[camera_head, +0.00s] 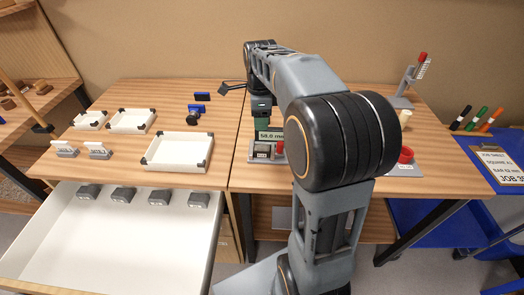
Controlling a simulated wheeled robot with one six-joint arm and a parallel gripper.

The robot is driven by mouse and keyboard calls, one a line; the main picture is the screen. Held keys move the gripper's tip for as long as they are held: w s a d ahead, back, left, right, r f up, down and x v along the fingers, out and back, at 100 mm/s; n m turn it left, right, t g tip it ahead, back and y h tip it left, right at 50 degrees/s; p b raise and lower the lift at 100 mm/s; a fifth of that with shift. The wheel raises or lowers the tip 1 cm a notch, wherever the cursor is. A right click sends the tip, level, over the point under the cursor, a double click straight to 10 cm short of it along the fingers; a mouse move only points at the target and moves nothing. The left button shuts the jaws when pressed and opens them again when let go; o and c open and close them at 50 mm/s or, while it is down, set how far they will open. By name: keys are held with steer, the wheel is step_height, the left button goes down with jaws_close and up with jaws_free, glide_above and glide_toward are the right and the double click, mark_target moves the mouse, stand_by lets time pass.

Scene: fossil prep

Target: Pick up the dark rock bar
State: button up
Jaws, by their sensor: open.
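A small dark block (263,149), which looks like the dark rock bar, sits at a gauge with a light base (254,158) and a "58.0 mm" readout (270,135), on the right-hand table. It is small and partly covered, so its identity is not certain. My gripper (262,119) points down just above and behind the gauge. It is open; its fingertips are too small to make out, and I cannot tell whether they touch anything. My arm hides the table to the right of the gauge.
White trays (148,152) with black corners and a blue-and-black tool (193,109) lie on the left table. An open white drawer (105,250) holds several grey blocks (159,197).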

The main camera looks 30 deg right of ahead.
mark_target(262, 147)
steer(key=shift+m, duration=0.7)
steer(key=f, duration=1.4)
steer(key=shift+w+d, duration=0.35)
steer(key=shift+d, duration=0.05)
steer(key=shift+r, duration=0.1)
steer(key=shift+c, duration=0.2)
steer(key=c, duration=0.8)
